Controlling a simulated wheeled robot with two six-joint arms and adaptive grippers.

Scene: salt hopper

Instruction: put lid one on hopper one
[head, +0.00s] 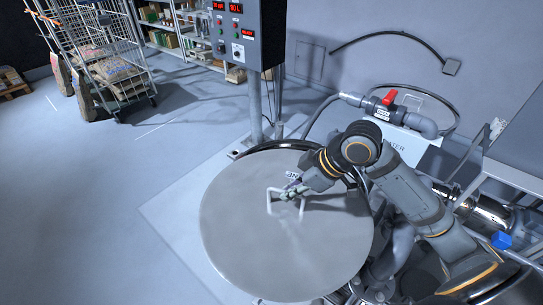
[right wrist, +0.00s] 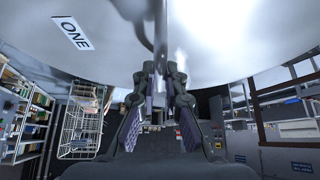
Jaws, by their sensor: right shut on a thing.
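Lid one (head: 250,235) is a large round grey disc with a white bar handle (head: 271,203) near its middle. My right gripper (head: 291,190) is shut on this handle, and its arm reaches in from the right. In the right wrist view the lid (right wrist: 230,40) fills the top, with a "ONE" label (right wrist: 73,33), and the right gripper's fingers (right wrist: 162,75) meet at the handle. A dark curved rim (head: 282,146), likely the hopper's, shows past the lid's far edge. The lid hides the rest, so I cannot tell whether they touch. My left gripper is not in view.
A control box (head: 235,35) on a post (head: 254,105) stands just behind the lid. A water pipe with a red valve handle (head: 389,97) is at the back right. A wire cart with sacks (head: 112,70) stands at the far left. The floor on the left is clear.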

